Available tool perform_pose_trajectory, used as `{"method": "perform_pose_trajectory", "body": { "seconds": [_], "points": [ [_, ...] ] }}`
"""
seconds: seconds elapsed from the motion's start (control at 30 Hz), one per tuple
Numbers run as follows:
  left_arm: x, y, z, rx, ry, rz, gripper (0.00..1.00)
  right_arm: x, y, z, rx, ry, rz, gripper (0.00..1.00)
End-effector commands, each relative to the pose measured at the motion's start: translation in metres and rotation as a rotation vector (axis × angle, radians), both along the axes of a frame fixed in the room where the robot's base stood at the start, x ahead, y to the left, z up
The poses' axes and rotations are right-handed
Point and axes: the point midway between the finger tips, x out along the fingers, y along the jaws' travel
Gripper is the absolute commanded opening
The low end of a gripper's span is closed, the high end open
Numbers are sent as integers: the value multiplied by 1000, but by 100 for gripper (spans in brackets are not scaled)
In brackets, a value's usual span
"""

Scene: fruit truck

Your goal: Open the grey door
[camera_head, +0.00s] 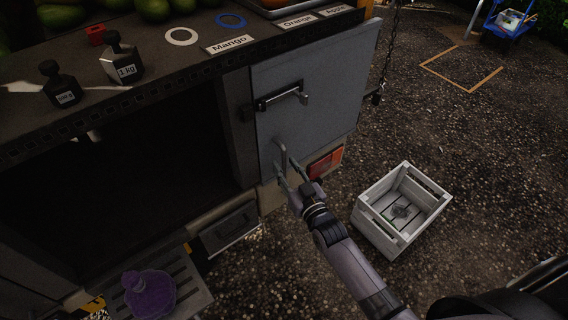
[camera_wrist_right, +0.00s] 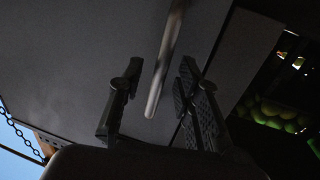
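The grey door (camera_head: 312,92) is on the side of the truck and looks shut. It carries a dark latch with a metal handle (camera_head: 284,96) in its upper part and a vertical metal bar handle (camera_head: 283,158) near its lower left edge. My right gripper (camera_head: 283,172) is at the bar handle. In the right wrist view, the bar handle (camera_wrist_right: 164,72) runs between the two spread fingers (camera_wrist_right: 155,98), with gaps on both sides. The grey door fills the background there (camera_wrist_right: 75,60). My left gripper is not in view.
A white wooden crate (camera_head: 400,210) stands on the gravel right of my right arm. Weights (camera_head: 122,60), rings and fruit labels (camera_head: 230,43) lie on the counter. A dark open compartment (camera_head: 120,180) is left of the door. A purple item (camera_head: 150,294) lies on a slatted step. A chain (camera_head: 388,50) hangs right of the door.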

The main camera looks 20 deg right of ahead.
Motion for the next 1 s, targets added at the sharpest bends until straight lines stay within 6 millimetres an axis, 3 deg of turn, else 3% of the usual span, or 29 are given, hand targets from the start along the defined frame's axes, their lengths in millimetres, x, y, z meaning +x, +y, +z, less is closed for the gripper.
{"method": "perform_pose_trajectory", "body": {
  "seconds": [0.2, 0.5, 1.0],
  "points": [
    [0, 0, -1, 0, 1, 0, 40, 17, 3, 0, 0, 1, 1, 31],
    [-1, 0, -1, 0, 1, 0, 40, 18, 3, 0, -1, 1, 1, 31],
    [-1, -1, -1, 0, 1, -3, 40, 18, 3, 0, -1, 1, 0, 0]
  ]
}}
